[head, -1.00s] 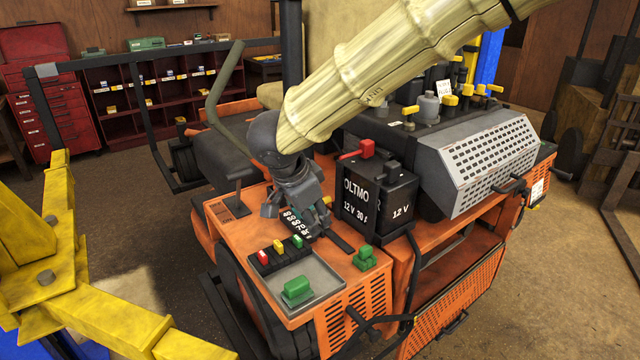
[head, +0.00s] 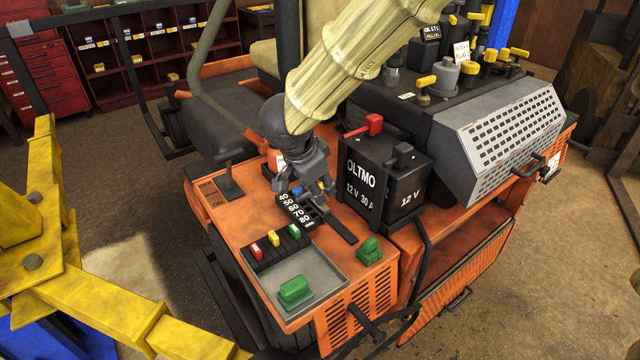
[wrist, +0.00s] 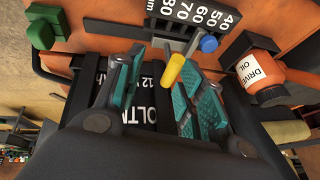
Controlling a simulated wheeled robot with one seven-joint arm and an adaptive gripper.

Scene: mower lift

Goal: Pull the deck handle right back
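The deck handle appears to be the yellow-gripped lever (wrist: 175,70) beside the 40–80 height scale (wrist: 195,15). In the wrist view its yellow end shows between my two fingers, with gaps to the pads. My gripper (wrist: 160,90) is open, its teal pads apart. A blue knob (wrist: 208,44) stands just beyond the yellow end, near the 40–50 end of the scale. In the head view my gripper (head: 308,188) is over the far end of the scale (head: 297,210) and hides most of the lever. The dark slot (head: 335,227) runs toward the front.
A black battery box (head: 385,180) stands close on the right of my gripper. An orange drive oil bottle (wrist: 262,70) is close by in the wrist view. A seat (head: 205,125) is behind.

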